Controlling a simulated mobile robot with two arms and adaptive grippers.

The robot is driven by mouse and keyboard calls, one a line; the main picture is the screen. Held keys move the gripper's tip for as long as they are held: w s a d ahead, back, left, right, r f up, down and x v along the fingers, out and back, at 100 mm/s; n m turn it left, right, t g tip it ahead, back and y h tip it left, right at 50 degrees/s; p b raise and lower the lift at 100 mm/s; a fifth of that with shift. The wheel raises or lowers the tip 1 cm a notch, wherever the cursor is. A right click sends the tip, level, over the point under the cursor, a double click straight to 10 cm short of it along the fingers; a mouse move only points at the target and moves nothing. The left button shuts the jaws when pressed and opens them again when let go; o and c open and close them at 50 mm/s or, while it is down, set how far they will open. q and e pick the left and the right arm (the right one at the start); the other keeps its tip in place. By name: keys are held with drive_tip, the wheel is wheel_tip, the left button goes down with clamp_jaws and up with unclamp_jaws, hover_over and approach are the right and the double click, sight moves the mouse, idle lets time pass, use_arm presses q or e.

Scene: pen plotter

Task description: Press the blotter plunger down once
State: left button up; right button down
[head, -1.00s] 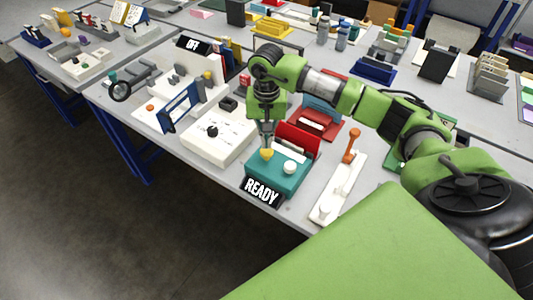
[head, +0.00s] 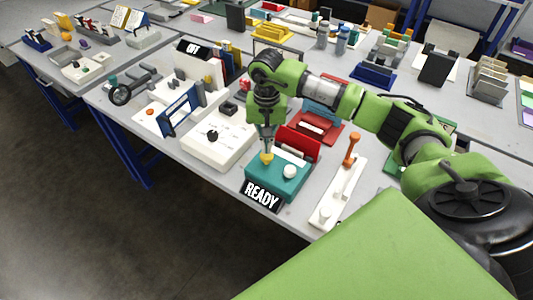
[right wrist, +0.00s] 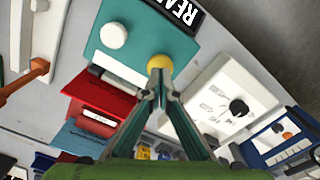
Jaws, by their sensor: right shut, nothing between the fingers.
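A teal box (head: 290,183) with a black READY sign (head: 262,196) stands at the table's front edge. On its top are a round yellow knob (head: 267,159) and a white knob (head: 290,171); no label shows which is the blotter plunger. My right gripper (head: 267,151) points down with its fingers shut and empty, its tips right at the yellow knob. In the right wrist view the shut fingertips (right wrist: 160,66) overlap the lower edge of the yellow knob (right wrist: 160,62). I cannot tell whether they touch it. My left gripper is not in view.
A white box with a black knob (head: 212,135) stands left of the teal box. A red holder (head: 298,141) stands close behind it. A white base with an orange-topped lever (head: 350,150) is to the right. The floor is clear in front of the table.

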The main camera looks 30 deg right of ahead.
sight(267, 155)
drive_tip(key=shift+f+b, duration=1.6)
drive_tip(key=shift+f, duration=0.15)
drive_tip(key=shift+s+f, duration=0.15)
idle(0.4)
drive_tip(key=shift+r+p, duration=0.4)
drive_tip(key=shift+r, duration=0.35)
drive_tip(key=shift+r+p, duration=1.35)
drive_tip(key=shift+r, duration=1.5)
